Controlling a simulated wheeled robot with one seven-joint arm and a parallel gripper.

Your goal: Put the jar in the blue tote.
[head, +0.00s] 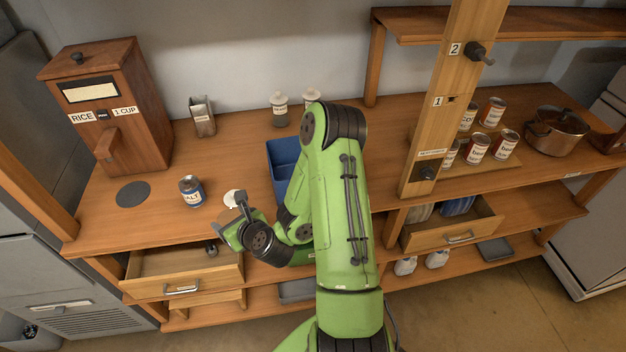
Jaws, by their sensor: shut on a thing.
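My gripper (240,203) is over the front part of the wooden counter, left of the blue tote, and is shut on the jar (230,199). Only a small pale part of the jar shows beside the fingers; the rest is hidden by the gripper. The blue tote (283,152) stands on the counter behind and to the right of the gripper. My arm covers the tote's right side, and its inside is only partly visible.
A salt can (191,191) stands left of the gripper. A rice dispenser (118,108) is at the back left, with a dark disc (133,194) before it. Two small containers (280,108) stand behind the tote. An open drawer (183,272) juts out below. A wooden post (440,110) rises at right.

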